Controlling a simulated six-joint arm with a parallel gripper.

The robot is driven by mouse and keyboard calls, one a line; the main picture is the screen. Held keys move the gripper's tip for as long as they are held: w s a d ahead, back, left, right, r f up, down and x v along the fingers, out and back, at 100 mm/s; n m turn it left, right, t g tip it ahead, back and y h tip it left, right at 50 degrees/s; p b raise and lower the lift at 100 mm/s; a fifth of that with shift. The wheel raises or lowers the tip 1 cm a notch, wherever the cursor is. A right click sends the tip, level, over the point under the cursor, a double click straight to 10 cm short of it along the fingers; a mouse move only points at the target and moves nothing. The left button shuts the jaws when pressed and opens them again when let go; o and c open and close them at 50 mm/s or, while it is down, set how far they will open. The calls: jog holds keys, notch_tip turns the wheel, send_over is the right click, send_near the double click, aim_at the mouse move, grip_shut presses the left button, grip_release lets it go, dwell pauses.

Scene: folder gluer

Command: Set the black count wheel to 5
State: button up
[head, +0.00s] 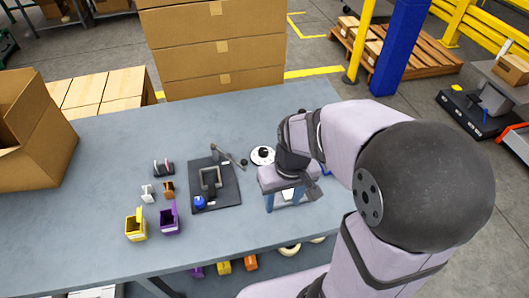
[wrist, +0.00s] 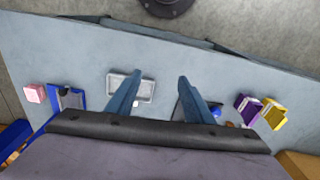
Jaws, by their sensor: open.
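A round white dial with a small black knob (head: 263,153) at its centre lies on the grey table, just left of my wrist in the head view. It looks like the black count wheel; its numbers and setting are too small to read. I cannot make it out in the wrist view. My gripper (head: 286,204) points down over the table, to the right of and nearer than the dial, apart from it. In the wrist view my gripper (wrist: 160,82) has its two blue-grey fingers spread, with nothing held between them.
A white tray (wrist: 145,90) lies below the fingers. A black plate (head: 228,193) with a raised handle and lever stands left of my gripper. Yellow (head: 136,229) and purple (head: 170,223) bins stand farther left. A pink block (wrist: 35,93) shows in the wrist view.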

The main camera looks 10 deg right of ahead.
aim_at(263, 150)
jog(key=w+d+f+n+t+y+b, duration=0.1)
jog(key=w+f+n+b, duration=0.15)
jog(key=w, duration=0.65)
jog(key=w+d+f+n+t+b, duration=0.15)
jog(key=w+b, duration=0.25)
jog(key=w, duration=0.4)
jog(key=w+d+f+n+t+y+b, duration=0.15)
jog(key=w+b, duration=0.25)
jog(key=w, duration=0.5)
jog(key=shift+m+g+h, duration=0.3)
jog(key=shift+m+h, duration=0.15)
jog(key=shift+p+x, duration=0.8)
jog(key=shift+x, duration=3.1)
jog(key=shift+s+a, duration=0.1)
jog(key=shift+a, duration=0.05)
jog(key=c, duration=1)
